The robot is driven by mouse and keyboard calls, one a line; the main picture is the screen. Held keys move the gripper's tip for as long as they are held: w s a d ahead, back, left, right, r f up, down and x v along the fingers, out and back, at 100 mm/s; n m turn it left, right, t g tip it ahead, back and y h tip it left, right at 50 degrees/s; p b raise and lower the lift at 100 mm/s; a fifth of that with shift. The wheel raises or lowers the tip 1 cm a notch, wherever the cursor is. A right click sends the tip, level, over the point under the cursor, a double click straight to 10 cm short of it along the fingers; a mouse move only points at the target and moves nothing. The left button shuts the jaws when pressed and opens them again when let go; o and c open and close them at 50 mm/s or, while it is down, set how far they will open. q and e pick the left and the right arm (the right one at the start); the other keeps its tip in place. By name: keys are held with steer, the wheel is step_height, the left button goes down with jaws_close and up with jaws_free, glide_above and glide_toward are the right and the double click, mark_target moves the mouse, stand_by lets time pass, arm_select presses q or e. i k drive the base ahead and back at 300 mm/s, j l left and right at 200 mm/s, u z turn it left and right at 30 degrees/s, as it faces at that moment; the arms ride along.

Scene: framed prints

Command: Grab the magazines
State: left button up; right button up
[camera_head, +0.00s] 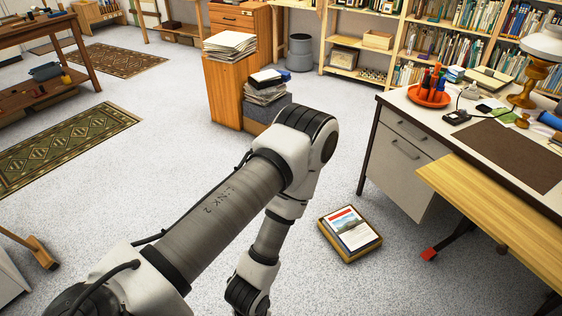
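A flat item with a printed cover, red at the top with a grey landscape picture, looks like a magazine (350,229). It lies in or on a shallow wooden tray (352,259) on the grey floor, right of my arm. I cannot tell how many magazines are there. My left arm reaches in from the lower left and bends down near the middle. Its wrist runs off the bottom edge, so its gripper is out of frame. My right arm and gripper do not show.
A desk (490,137) and a yellow wooden bench (495,215) stand right of the tray. Paper stacks sit on a wooden cabinet (224,95) and a low grey block behind my arm. Floor around the tray is clear.

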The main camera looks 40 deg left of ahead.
mark_target(352, 232)
steer(key=u, duration=0.6)
steer(key=i+j+z, duration=0.5)
steer(key=i, duration=0.35)
steer(key=i+j+z, duration=0.45)
steer(key=i+j, duration=0.25)
steer(key=j, duration=0.25)
